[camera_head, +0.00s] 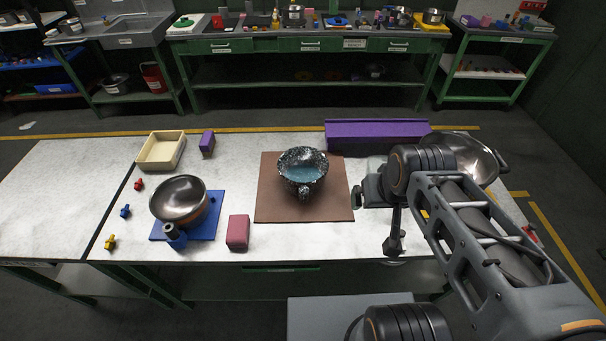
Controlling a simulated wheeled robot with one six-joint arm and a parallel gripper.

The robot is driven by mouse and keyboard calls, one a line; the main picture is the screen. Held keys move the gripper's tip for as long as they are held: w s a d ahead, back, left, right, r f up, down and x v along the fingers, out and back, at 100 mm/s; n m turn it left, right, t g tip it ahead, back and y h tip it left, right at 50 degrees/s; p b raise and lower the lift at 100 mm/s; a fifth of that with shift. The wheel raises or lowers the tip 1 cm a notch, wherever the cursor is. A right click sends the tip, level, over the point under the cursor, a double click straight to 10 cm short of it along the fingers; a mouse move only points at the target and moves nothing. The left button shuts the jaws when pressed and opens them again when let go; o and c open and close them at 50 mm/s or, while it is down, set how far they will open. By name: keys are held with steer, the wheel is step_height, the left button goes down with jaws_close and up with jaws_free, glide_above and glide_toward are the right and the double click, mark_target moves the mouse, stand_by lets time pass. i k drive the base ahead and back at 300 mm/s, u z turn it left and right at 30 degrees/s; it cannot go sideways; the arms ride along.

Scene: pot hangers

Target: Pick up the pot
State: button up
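A dark speckled pot (302,182) with a blue inside stands upright on a brown square board (270,209) in the middle of the table. A short handle on it points toward the front. My gripper (375,219) is to the right of the pot and apart from it, near the board's right edge. Its two dark fingertips look spread, with nothing between them. Part of the gripper is hidden behind its own wrist.
A metal pan (179,200) sits on a blue board (213,226) at left. A metal bowl (474,153) is partly behind my arm. A purple bin (375,136), a cream tray (161,164), a pink block (238,232) and a purple block (207,143) surround the brown board.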

mark_target(303, 170)
steer(key=z, duration=0.7)
steer(key=k, duration=0.45)
steer(key=u, duration=1.55)
steer(key=i, duration=0.5)
